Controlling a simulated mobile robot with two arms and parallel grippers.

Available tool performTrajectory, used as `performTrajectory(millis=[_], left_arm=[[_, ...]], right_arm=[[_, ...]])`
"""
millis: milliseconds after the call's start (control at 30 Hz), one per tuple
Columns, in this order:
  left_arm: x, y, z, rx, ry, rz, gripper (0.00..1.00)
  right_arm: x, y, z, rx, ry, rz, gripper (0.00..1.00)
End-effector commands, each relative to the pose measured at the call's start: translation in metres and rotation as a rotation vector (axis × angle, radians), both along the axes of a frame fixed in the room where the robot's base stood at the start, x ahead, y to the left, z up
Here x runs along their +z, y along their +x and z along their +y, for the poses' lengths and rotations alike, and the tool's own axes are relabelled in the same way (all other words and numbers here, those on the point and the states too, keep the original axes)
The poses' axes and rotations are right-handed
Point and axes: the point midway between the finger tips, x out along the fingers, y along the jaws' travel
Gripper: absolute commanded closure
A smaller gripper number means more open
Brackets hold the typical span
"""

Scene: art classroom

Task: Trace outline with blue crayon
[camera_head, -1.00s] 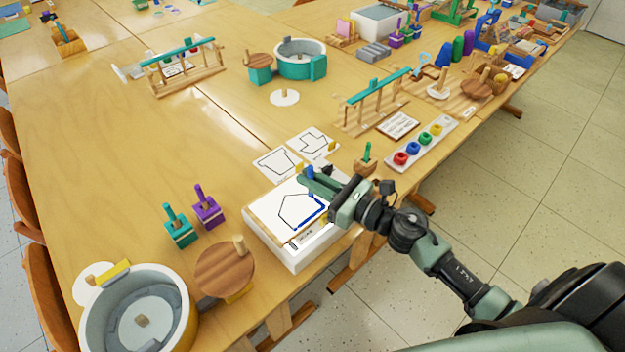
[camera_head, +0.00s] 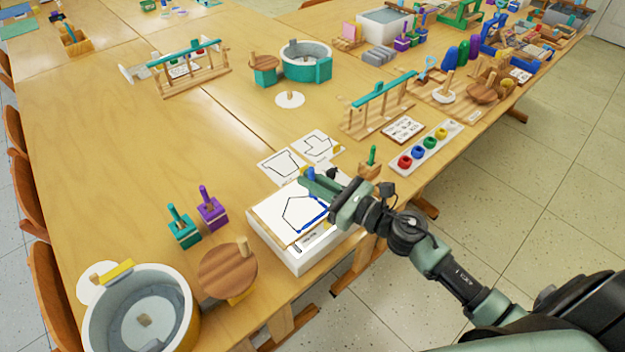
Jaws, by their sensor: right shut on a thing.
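A white sheet with a black house-like outline (camera_head: 283,213) lies on a pale raised board (camera_head: 290,262) at the table's front edge. Thick blue marks (camera_head: 314,221) run along the lower right and right side of the outline; its left side is black. My right gripper (camera_head: 318,184) is over the upper right part of the sheet, shut on the blue crayon (camera_head: 309,174), whose blue end shows above the fingers. The crayon's tip is hidden, so I cannot tell whether it touches the paper. My left gripper is not in view.
Two outline cards (camera_head: 281,166) lie just behind the board. A row of coloured pots (camera_head: 424,148) and a wooden rack (camera_head: 380,106) stand to the right. Purple (camera_head: 211,211) and teal (camera_head: 184,231) blocks, a round wooden stool-like piece (camera_head: 227,271) and a basin (camera_head: 140,311) stand left.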

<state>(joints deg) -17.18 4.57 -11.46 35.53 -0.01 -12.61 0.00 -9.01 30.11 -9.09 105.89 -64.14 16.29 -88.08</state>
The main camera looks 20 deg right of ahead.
Motion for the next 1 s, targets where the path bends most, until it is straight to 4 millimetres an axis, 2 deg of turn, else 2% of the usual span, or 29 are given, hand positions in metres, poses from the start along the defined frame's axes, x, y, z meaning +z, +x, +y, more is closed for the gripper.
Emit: performTrajectory(millis=[1000], left_arm=[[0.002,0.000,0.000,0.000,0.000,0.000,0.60]], right_arm=[[0.001,0.004,0.013,0.000,0.000,0.000,1.00]])
